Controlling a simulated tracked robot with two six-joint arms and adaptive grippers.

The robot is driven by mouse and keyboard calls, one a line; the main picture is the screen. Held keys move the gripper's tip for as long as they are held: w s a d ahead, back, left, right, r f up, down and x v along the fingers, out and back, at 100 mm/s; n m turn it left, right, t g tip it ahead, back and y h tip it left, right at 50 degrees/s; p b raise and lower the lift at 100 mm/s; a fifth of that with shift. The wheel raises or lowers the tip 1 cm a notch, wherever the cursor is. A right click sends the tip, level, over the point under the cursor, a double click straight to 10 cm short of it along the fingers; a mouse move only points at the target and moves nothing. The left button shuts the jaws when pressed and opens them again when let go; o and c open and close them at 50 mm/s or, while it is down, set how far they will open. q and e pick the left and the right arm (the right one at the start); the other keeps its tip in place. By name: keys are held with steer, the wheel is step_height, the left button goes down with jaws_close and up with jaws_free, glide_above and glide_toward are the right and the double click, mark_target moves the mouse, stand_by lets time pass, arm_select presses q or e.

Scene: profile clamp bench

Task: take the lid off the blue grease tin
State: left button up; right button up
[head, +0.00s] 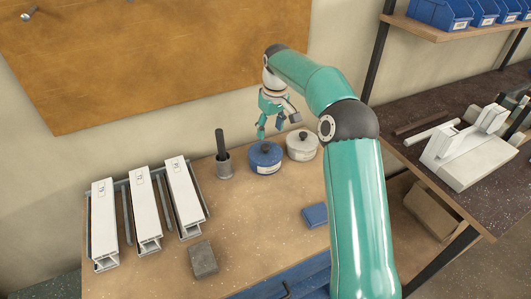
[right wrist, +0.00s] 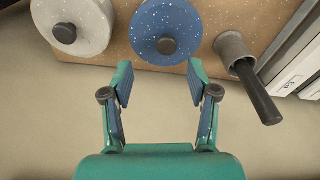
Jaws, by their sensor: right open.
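The blue grease tin (head: 265,161) stands upright on the bench, with its blue lid (head: 265,150) on and a dark round knob (head: 266,147) on top. In the right wrist view the speckled blue lid (right wrist: 152,30) shows at the top, its dark knob (right wrist: 167,46) just beyond the fingers. My right gripper (head: 279,128) is above the tin in the head view. In the right wrist view my right gripper (right wrist: 160,88) is open and empty, its fingers spread either side of the knob's line and apart from it. My left gripper is not in view.
A pale tin (head: 302,146) with a dark knob stands right of the blue one. A metal cup (head: 224,168) holding a dark rod stands to its left. White profiles (head: 143,220), a grey block (head: 203,259) and a blue box (head: 315,215) lie on the bench (head: 255,225).

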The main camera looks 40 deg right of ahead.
mark_target(266, 146)
steer(key=shift+w+a+f+p, duration=0.15)
steer(key=shift+w+f+p, duration=0.05)
steer(key=shift+f, duration=1)
steer(key=shift+w+a+f+p, duration=0.1)
steer(key=shift+w+f+p, duration=0.1)
steer(key=shift+f, duration=1)
steer(key=shift+w+a+f+p, duration=0.15)
steer(key=shift+f+p, duration=0.05)
steer(key=shift+f, duration=1)
jaws_close()
steer(key=shift+r, duration=0.2)
